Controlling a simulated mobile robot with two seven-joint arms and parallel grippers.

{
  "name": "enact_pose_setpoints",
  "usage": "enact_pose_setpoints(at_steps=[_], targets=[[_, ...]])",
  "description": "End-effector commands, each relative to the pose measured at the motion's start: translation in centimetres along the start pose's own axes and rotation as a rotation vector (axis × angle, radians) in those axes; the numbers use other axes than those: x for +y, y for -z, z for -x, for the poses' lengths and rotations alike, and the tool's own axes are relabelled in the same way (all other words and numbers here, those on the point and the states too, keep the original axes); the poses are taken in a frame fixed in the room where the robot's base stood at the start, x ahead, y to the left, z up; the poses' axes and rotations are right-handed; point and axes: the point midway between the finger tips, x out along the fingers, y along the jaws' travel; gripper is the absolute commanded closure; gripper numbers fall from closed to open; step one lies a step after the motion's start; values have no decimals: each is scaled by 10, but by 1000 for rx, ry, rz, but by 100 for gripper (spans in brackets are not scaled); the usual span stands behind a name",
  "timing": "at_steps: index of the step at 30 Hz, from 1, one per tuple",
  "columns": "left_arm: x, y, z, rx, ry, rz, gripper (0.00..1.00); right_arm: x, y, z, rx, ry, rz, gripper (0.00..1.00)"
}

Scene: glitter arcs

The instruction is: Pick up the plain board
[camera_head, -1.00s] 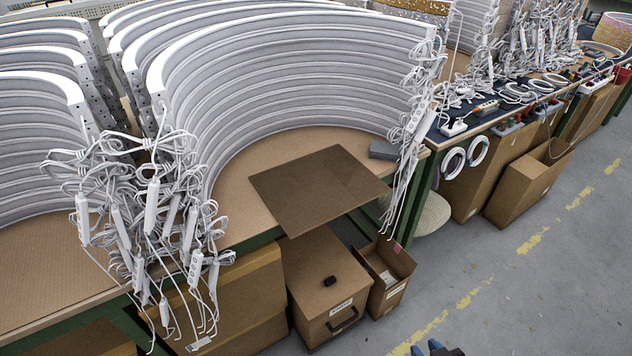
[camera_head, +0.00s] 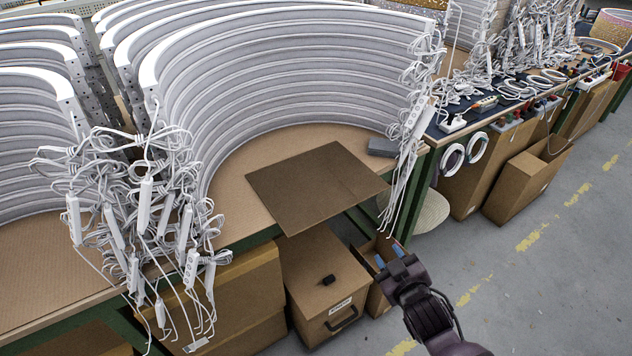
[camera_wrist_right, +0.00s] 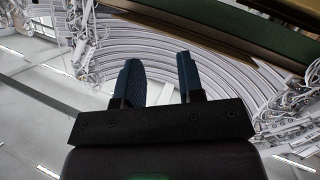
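The plain board (camera_head: 315,188) is a flat brown square lying on the wooden table, with its front corner sticking out past the table's edge. My right gripper (camera_head: 391,258) is in front of the table, below and to the right of the board, apart from it. In the right wrist view its two blue fingers (camera_wrist_right: 160,75) stand apart with nothing between them. The board cannot be made out for sure in the wrist view. My left gripper is not in view.
Stacked white arcs (camera_head: 270,80) curve behind the board. Tangled white cables and power strips (camera_head: 150,210) hang at the left. A small grey block (camera_head: 382,147) sits near the board's right corner. Cardboard boxes (camera_head: 320,275) stand below the table edge. Grey floor at right is open.

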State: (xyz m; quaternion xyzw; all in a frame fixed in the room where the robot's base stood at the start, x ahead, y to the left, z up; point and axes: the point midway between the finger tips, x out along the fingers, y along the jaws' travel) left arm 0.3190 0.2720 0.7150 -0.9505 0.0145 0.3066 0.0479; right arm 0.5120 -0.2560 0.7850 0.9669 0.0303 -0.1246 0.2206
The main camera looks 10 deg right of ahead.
Motion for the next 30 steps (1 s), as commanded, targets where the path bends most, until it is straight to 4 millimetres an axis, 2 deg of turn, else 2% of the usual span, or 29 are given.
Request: enact_pose_setpoints(at_steps=[1, 3, 6, 9, 12, 15, 20, 30], targets=[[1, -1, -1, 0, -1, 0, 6, 3, 12, -22, 47, -23, 103, 65], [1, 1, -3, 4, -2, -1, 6, 6, 27, -45, 110, -58, 274, 65], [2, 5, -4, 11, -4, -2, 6, 5, 41, -68, 182, -96, 524, 65], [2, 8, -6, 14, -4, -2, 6, -2, 40, -79, 230, -111, 757, 65], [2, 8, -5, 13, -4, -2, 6, -11, 30, -78, 261, -107, 950, 65], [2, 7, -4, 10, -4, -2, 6, -18, 31, -77, 304, -110, 1088, 65], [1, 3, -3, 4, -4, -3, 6, -21, 36, -82, 326, -118, 1144, 65], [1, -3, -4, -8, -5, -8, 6, -24, 48, -122, 322, -118, 1139, 65]])
